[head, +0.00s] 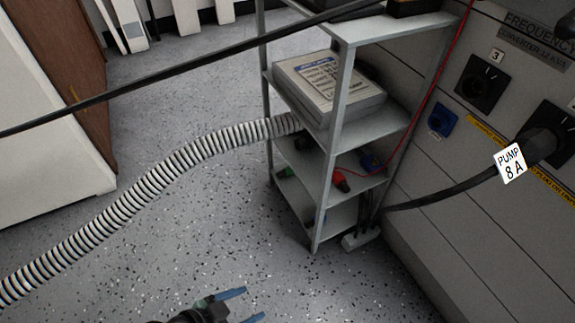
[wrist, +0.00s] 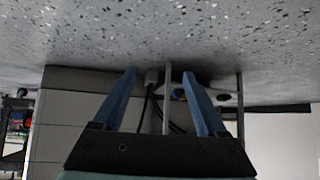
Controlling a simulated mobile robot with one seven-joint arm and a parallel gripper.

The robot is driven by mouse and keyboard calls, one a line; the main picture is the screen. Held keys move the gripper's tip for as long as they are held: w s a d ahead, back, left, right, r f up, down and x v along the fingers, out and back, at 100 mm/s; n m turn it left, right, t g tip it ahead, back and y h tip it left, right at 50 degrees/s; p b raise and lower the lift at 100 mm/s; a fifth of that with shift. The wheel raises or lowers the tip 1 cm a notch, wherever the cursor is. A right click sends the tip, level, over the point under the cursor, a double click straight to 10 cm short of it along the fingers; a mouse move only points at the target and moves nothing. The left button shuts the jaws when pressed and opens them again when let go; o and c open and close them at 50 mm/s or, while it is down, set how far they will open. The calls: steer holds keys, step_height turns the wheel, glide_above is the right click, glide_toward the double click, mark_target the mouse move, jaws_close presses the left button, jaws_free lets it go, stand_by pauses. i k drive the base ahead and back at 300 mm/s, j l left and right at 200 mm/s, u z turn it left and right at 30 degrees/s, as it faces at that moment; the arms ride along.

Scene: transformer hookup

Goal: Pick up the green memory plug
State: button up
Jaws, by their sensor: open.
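A small green plug (head: 287,172) lies at the left end of a lower shelf of the grey rack (head: 338,125). It is small and partly in shadow, and its full shape is hard to tell. A small greenish spot (wrist: 223,97) in the wrist view, near a rack post, may be the same plug. My gripper (head: 246,304) is at the bottom edge of the head view, over the floor in front of the rack and well apart from it. Its blue fingers (wrist: 159,76) are spread and empty in the wrist view, which looks upside down.
A ribbed hose (head: 150,183) runs to the rack from the left. A black cable crosses high. The panel (head: 440,150) stands at right. Front floor is clear.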

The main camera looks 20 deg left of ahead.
mark_target(286, 171)
steer(key=i+j, duration=0.8)
steer(key=i, duration=0.15)
